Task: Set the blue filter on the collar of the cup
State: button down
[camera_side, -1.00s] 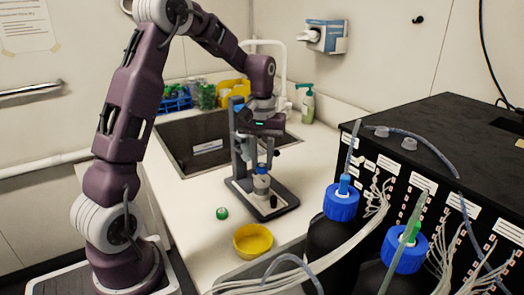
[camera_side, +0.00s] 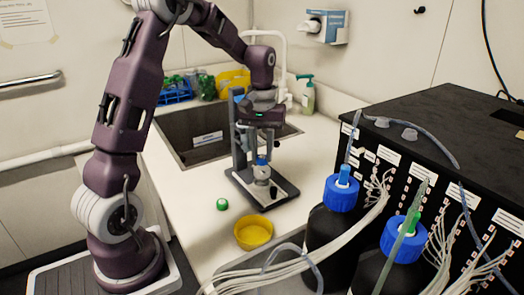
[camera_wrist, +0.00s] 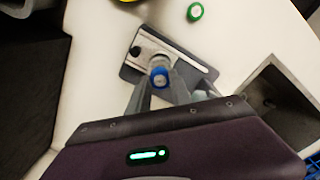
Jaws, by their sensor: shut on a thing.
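The blue filter (camera_side: 261,161) is a small blue piece right above the pale cup (camera_side: 261,173), which is on the dark stand. In the wrist view the filter (camera_wrist: 159,79) shows as a blue disc between my fingertips, with the cup's pale top (camera_wrist: 159,61) just beyond it. My gripper (camera_side: 262,154) points down over the cup and is shut on the filter; it also shows in the wrist view (camera_wrist: 159,84). The collar is mostly hidden by the filter and fingers, and I cannot tell whether the filter touches it.
The stand (camera_side: 240,150) has a grey upright close behind my gripper. A green cap (camera_side: 222,204) and a yellow bowl (camera_side: 253,233) are on the bench in front. A sink (camera_side: 200,155) is behind. Blue-capped bottles (camera_side: 341,195) and cables crowd the right front.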

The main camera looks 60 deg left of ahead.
jog(key=shift+f, duration=0.15)
jog(key=shift+f, duration=0.45)
jog(key=shift+f, duration=0.1)
dwell(0.3)
jog(key=shift+f, duration=0.35)
jog(key=shift+f, duration=0.15)
dwell(0.4)
jog(key=c, duration=1.1)
grip_release()
jog(key=shift+c, duration=0.5)
